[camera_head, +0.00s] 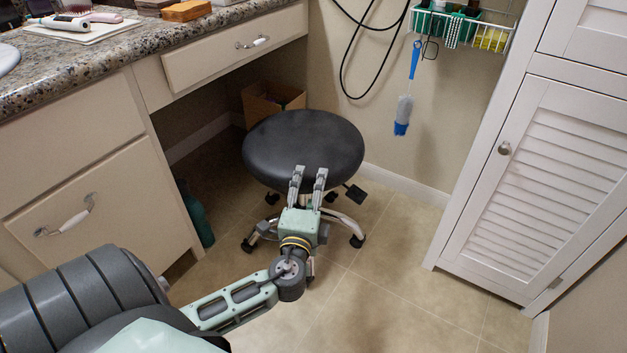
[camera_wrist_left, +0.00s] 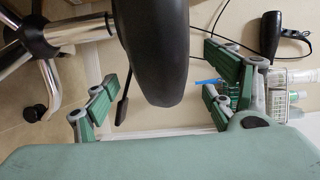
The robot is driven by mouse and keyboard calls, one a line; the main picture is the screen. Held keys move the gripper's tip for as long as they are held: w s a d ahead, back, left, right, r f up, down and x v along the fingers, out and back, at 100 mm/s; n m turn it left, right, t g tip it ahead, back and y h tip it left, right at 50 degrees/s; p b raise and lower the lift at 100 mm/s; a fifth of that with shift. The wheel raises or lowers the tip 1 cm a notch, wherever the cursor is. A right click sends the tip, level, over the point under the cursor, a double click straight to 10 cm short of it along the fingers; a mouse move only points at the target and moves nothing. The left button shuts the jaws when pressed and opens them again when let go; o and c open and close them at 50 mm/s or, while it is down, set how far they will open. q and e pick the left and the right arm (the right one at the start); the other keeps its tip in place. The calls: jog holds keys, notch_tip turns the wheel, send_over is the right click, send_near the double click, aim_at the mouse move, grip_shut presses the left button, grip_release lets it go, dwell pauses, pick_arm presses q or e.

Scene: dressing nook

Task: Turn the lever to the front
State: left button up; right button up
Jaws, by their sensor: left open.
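The lever (camera_head: 354,193) is a black paddle that sticks out to the right from under the seat of a round black stool (camera_head: 304,146). In the left wrist view the picture is turned sideways, and the lever (camera_wrist_left: 122,106) shows as a thin dark rod beside the seat (camera_wrist_left: 155,45). My left gripper (camera_head: 309,178) is open and empty, in front of the seat's near edge and left of the lever. In the left wrist view the seat and lever show between its spread fingers. I cannot tell whether a finger touches the seat. My right gripper is not in view.
The stool's chrome legs (camera_head: 347,226) stand on casters on the tiled floor. Drawers (camera_head: 85,200) are at left, a white louvered cabinet (camera_head: 530,175) at right. A cardboard box (camera_head: 262,103) and a teal bottle (camera_head: 196,215) are under the counter. The floor right of the stool is clear.

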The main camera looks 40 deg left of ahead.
pick_arm(q)
jog(key=v, duration=0.7)
jog(key=shift+s, duration=0.25)
jog(key=shift+d, duration=0.15)
